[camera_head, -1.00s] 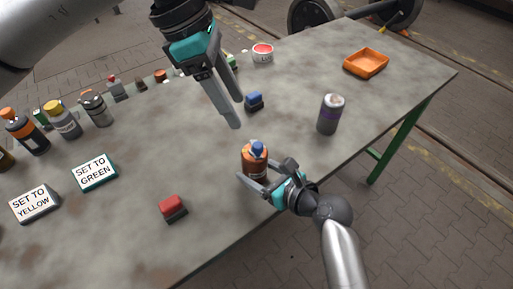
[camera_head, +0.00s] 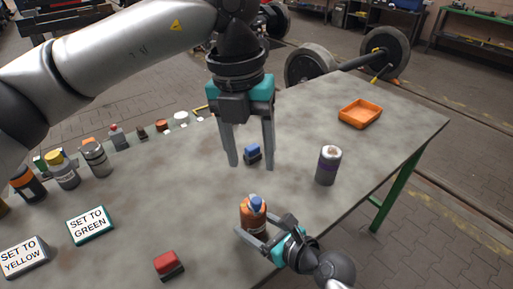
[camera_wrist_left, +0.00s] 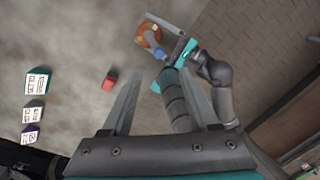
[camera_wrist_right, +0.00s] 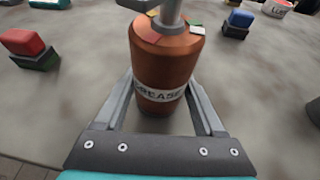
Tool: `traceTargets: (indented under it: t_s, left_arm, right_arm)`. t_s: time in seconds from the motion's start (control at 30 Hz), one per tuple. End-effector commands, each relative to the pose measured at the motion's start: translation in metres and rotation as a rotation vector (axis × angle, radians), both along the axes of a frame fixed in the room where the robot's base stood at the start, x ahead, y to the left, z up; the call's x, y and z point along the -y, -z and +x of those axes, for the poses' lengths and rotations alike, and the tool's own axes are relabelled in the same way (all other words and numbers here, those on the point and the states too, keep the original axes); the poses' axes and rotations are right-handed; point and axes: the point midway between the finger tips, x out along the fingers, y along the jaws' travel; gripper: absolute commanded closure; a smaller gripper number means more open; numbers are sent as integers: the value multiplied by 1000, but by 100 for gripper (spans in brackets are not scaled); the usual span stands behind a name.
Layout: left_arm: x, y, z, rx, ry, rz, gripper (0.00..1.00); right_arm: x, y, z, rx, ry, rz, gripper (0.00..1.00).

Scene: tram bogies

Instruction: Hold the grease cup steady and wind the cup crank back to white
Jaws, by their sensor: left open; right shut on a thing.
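The grease cup (camera_head: 253,217) is an orange-brown cylinder standing upright near the table's front edge. Its label reads GREASE in the right wrist view (camera_wrist_right: 160,92). The cup crank, with a blue knob (camera_head: 256,203), sits on top. Coloured patches, including green and white, ring the top in the right wrist view; which one the crank marks I cannot tell. My right gripper (camera_head: 259,235) is shut on the cup's body from the front. My left gripper (camera_head: 252,167) is open and empty, pointing down, above and behind the cup. The cup also shows in the left wrist view (camera_wrist_left: 149,37).
A red block (camera_head: 168,264) lies left of the cup, and a blue block (camera_head: 252,153) behind it. A grey can with a purple band (camera_head: 328,166) stands to the right. Signs read SET TO GREEN (camera_head: 90,224) and SET TO YELLOW (camera_head: 24,257). An orange tray (camera_head: 360,113) is far right.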

Motion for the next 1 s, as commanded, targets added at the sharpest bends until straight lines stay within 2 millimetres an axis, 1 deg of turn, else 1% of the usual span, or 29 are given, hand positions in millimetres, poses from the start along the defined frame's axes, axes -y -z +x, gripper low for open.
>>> traceTargets:
  t_s: [0.1, 0.3, 0.4, 0.57, 0.67, 0.77, 1.0]
  left_arm:
    - [4, -2, 0, -9, -164, 37, 40]
    - [8, -4, -1, -9, -384, 80, 40]
    - [9, -4, -1, -9, -447, 94, 40]
    - [9, 0, -1, -9, -487, 102, 40]
    - [9, 10, -1, -11, -490, 102, 40]
    - [9, 27, -2, -12, -489, 103, 40]
    - [9, 74, -2, -12, -487, 102, 40]
  right_arm:
    - [0, 0, 0, -1, 0, -1, 92]
    - [0, 1, 0, -1, 0, -1, 92]
    - [0, 1, 0, -1, 0, -1, 92]
    - [0, 1, 0, -1, 0, -1, 92]
    - [0, 1, 0, -1, 0, -1, 92]
    - [0, 1, 0, -1, 0, -1, 92]
    - [0, 1, 0, -1, 0, -1, 92]
